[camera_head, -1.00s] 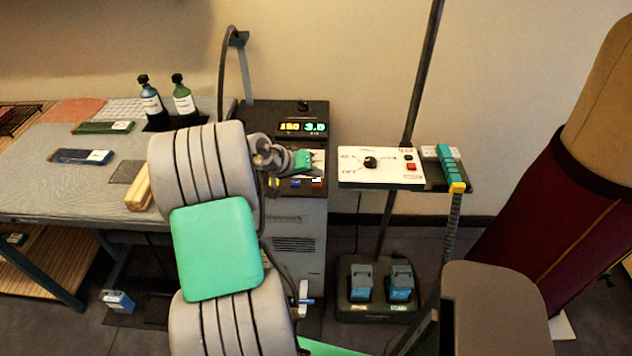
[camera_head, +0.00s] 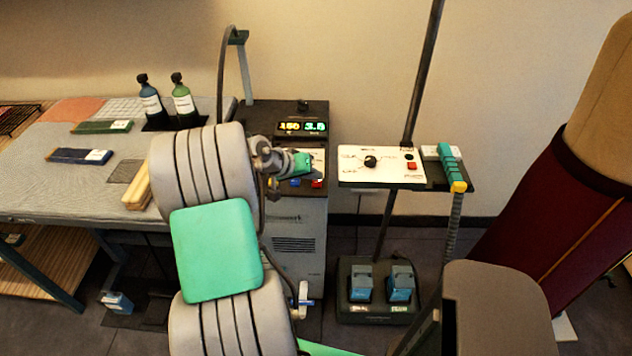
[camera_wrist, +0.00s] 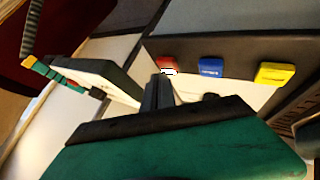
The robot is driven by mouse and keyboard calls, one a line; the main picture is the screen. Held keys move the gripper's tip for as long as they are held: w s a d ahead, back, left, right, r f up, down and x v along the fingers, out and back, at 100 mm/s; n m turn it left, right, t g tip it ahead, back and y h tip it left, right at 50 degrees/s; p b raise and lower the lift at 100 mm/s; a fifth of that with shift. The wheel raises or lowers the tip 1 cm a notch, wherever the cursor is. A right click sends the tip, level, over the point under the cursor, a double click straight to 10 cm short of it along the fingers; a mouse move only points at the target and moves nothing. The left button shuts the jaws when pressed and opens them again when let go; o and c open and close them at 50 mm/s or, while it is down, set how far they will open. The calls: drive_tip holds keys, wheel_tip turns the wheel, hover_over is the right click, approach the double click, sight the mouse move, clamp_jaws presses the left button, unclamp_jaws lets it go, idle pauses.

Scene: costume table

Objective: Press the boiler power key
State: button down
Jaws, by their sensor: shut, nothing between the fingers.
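The boiler (camera_head: 297,225) is a grey cabinet with a lit display (camera_head: 303,127) of yellow and green digits. On its panel sit a red key (camera_head: 317,182), a blue key (camera_head: 295,182) and a yellow key, which is mostly hidden in the head view. The wrist view shows the red key (camera_wrist: 167,63), blue key (camera_wrist: 210,68) and yellow key (camera_wrist: 275,74) in a row. I cannot read which is marked power. My gripper (camera_wrist: 160,80) is shut and empty, its tips right by the red key; I cannot tell whether they touch. In the head view its green body partly covers the panel.
A white control panel (camera_head: 375,168) with a black knob and a red button stands right of the boiler, on a pole stand with blue pedals (camera_head: 380,284). The worktable (camera_head: 60,190) with two bottles is at left. A dress form (camera_head: 545,190) stands at right.

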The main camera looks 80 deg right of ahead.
sight(314, 183)
drive_tip(key=shift+f, duration=0.35)
drive_tip(key=shift+r, duration=0.15)
drive_tip(key=shift+r+p, duration=0.35)
drive_tip(key=shift+r, duration=0.45)
drive_tip(key=shift+r, duration=0.1)
wheel_tip(314, 183, up, 6)
drive_tip(key=p, duration=0.4)
